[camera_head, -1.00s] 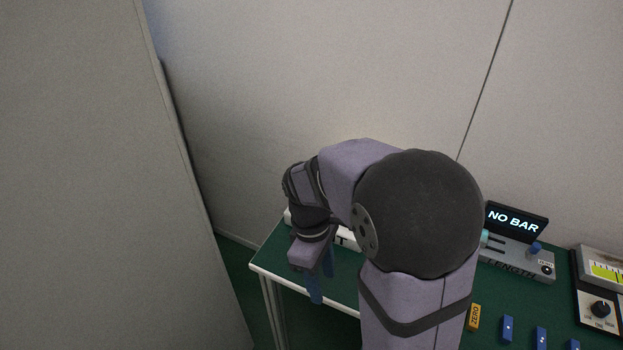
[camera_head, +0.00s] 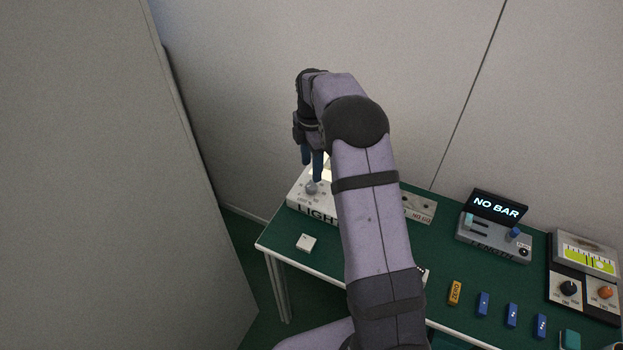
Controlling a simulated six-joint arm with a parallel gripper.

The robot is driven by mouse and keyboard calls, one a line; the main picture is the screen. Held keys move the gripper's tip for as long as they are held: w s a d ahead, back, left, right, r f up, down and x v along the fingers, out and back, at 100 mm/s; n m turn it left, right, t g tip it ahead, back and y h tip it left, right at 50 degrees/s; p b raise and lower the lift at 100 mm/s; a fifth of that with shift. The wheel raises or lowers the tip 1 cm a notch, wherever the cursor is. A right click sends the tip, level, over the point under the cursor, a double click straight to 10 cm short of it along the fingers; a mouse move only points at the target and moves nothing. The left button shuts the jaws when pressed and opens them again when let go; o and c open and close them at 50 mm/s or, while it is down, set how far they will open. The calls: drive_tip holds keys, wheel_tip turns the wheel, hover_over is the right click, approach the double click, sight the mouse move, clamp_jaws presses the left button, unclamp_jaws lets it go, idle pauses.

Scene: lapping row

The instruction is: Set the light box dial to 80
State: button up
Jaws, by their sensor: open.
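The light box (camera_head: 297,197) is a white box with "LIGHT" on its front, at the back left of the green table. Its grey dial (camera_head: 312,188) is on the left of its top. My gripper (camera_head: 312,172) is above the dial, pointing down, with its blue fingers open. The fingertips are close to the dial; I cannot tell whether they touch it. My arm hides the right part of the box, and the dial's scale and setting are too small to read.
A small white block (camera_head: 306,243) lies in front of the light box. To the right are a length gauge (camera_head: 490,242) reading "NO BAR", a yellow ZERO block (camera_head: 455,292), several blue blocks (camera_head: 483,305) and a meter with knobs (camera_head: 586,262). A wall stands behind.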

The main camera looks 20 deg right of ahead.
sight(312, 185)
drive_tip(key=shift+f+p, duration=1.1)
drive_tip(key=shift+f, duration=2.5)
drive_tip(key=c, duration=1.1)
